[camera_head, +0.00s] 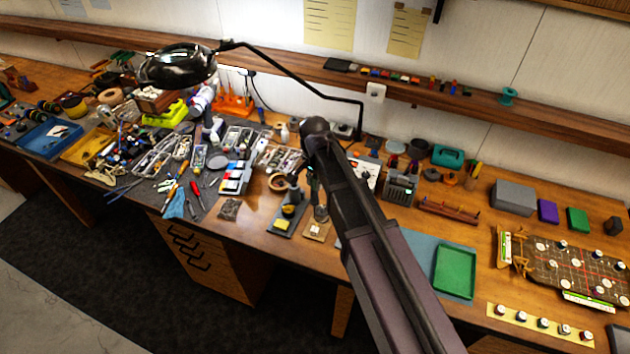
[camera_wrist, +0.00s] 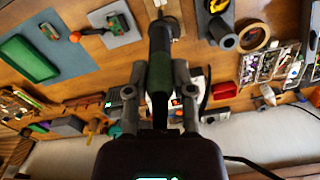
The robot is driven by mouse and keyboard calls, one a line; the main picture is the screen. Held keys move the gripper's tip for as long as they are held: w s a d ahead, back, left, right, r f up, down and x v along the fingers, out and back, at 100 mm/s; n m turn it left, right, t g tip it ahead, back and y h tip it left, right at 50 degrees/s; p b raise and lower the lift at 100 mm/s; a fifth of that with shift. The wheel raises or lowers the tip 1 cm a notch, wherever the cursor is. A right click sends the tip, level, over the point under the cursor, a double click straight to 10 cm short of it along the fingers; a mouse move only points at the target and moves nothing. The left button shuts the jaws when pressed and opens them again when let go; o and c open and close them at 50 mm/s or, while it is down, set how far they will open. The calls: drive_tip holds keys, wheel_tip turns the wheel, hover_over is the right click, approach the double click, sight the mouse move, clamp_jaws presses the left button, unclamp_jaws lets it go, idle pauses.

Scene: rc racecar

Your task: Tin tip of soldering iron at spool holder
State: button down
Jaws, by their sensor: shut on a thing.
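My gripper (camera_wrist: 159,88) is shut on the soldering iron (camera_wrist: 159,68), whose dark green and black handle stands between the two fingers in the wrist view. Part of the board shows behind the iron in the wrist view (camera_wrist: 179,28). My arm hides most of the gripper in the head view. I cannot tell whether the iron touches the spool holder.
A dark stand with a yellow sponge (camera_head: 283,224) is left of the wooden board. A green tray (camera_head: 455,271) lies on a blue-grey mat to the right. Tools crowd the left bench. A black lamp (camera_head: 178,67) hangs above. A shelf (camera_head: 540,115) runs along the wall.

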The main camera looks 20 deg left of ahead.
sight(315, 195)
drive_tip(key=shift+f+b, duration=1.85)
drive_tip(key=shift+f, duration=0.25)
drive_tip(key=shift+f+b, duration=1.05)
idle(4.8)
